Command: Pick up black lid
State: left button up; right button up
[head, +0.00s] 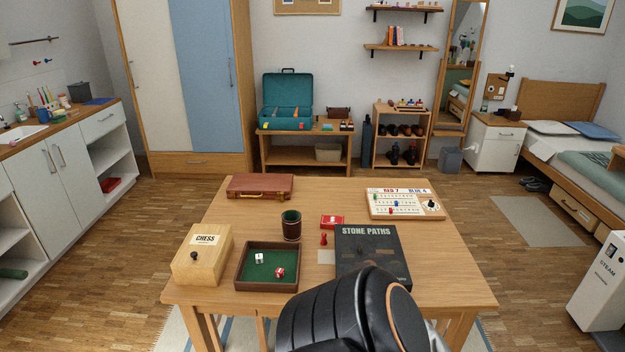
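The black lid (366,246) marked STONE PATHS lies flat on the wooden table (455,275), right of the table's middle. Its near edge is partly hidden behind a dark arm link of mine that rises from the bottom of the head view. I cannot tell whether it sits on a box base. Neither of my grippers can be made out in the head view.
Left of the lid stand a red pawn (323,239), a red card box (332,221), a dice cup (291,226), a green-lined dice tray (241,278) and a wooden chess box (202,254). Behind are a brown case (260,186) and a scoreboard (404,204). The table's right front is clear.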

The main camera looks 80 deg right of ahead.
aim_at(357, 245)
jog(key=z, duration=3)
jog(key=u, duration=0.9)
jog(key=l+u, duration=0.8)
jog(key=u, duration=0.15)
jog(key=k+l+u, duration=0.2)
jog(key=l, duration=0.25)
jog(key=l+u, duration=0.15)
jog(key=l, duration=0.3)
